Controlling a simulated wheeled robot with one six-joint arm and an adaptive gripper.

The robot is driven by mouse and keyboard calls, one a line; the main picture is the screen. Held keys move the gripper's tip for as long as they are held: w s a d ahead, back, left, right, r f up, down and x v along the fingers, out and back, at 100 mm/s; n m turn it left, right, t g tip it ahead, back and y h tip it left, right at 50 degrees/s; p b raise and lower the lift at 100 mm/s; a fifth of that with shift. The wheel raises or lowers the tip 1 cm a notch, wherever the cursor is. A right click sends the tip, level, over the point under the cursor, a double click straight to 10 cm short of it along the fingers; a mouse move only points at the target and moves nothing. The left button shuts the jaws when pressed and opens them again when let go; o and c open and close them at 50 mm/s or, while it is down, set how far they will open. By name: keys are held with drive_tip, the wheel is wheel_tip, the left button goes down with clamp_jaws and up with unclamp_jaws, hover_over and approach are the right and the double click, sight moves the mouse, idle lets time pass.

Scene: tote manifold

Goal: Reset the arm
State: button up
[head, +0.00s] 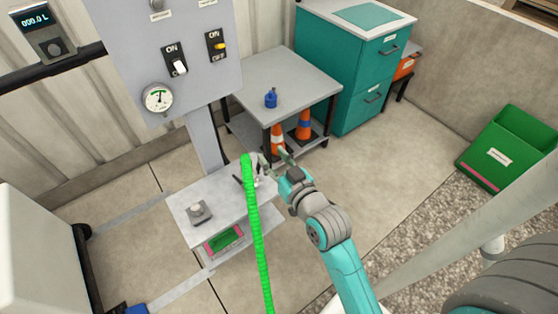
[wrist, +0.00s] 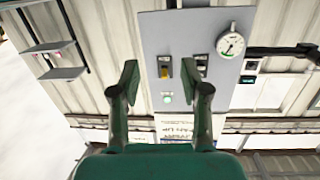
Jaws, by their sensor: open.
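My gripper (head: 275,160) is at the end of my teal arm, near the middle of the head view, above the floor by a small grey bench (head: 190,198). In the wrist view my gripper (wrist: 160,85) shows two dark green fingers spread apart with nothing between them. Beyond the fingers is the grey control panel (wrist: 187,30), which appears upside down there. The gripper looks apart from the panel and the bench.
A grey table (head: 290,82) with a blue item (head: 270,98) and orange cones (head: 304,122) is behind. A teal cabinet (head: 345,60) and a green bin (head: 508,145) stand right. Floor between is clear.

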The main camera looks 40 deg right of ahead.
drive_tip(key=shift+s+a+f, duration=0.1)
drive_tip(key=shift+s, duration=0.15)
idle(0.4)
drive_tip(key=s+a+f+n+y, duration=0.1)
drive_tip(key=s+a, duration=0.3)
drive_tip(key=s, duration=0.6)
drive_tip(key=s+a+f+n+g+y, duration=0.1)
drive_tip(key=s+a, duration=0.3)
drive_tip(key=s, duration=0.6)
drive_tip(key=s+a+f+n+y, duration=0.1)
drive_tip(key=s+a, duration=0.4)
drive_tip(key=s, duration=0.5)
wheel_tip(320, 180, down, 3)
drive_tip(key=shift+s+r+g+y, duration=0.15)
drive_tip(key=shift+s+g+y, duration=0.15)
drive_tip(key=shift+y, duration=0.3)
